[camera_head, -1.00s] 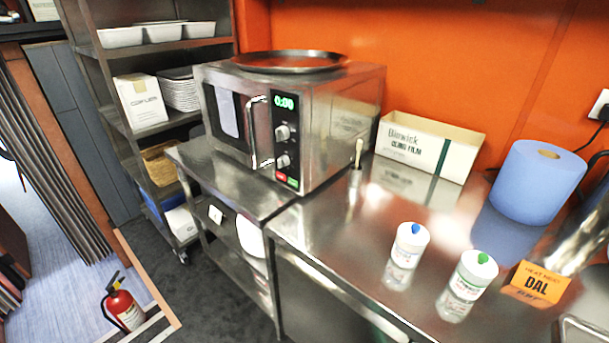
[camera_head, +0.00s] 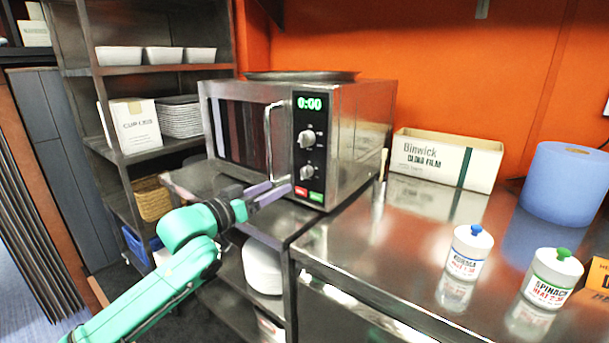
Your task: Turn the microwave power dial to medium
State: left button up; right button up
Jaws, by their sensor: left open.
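The steel microwave (camera_head: 365,130) stands on the steel counter, its door shut and its green display (camera_head: 309,103) reading 0:00. Two round dials sit one above the other on its black panel, an upper dial (camera_head: 307,138) and a lower dial (camera_head: 307,171). Which one sets power is too small to read. Below them are a red button (camera_head: 301,191) and a green button (camera_head: 316,196). My left gripper (camera_head: 279,190) is open and empty, in front of the microwave's lower front, left of the buttons and below the dials. My right gripper is out of view.
A vertical door handle (camera_head: 268,140) juts out just left of the panel. A round tray (camera_head: 302,76) lies on top of the microwave. A cling film box (camera_head: 446,160), two labelled bottles (camera_head: 468,252) (camera_head: 551,279) and a blue roll (camera_head: 566,184) stand to the right.

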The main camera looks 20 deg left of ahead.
aim_at(302, 175)
pick_arm(q)
jog(key=p+x, duration=0.1)
jog(key=x, duration=0.9)
jog(key=shift+w+f, duration=0.1)
jog(key=shift+f, duration=0.05)
grip_shut()
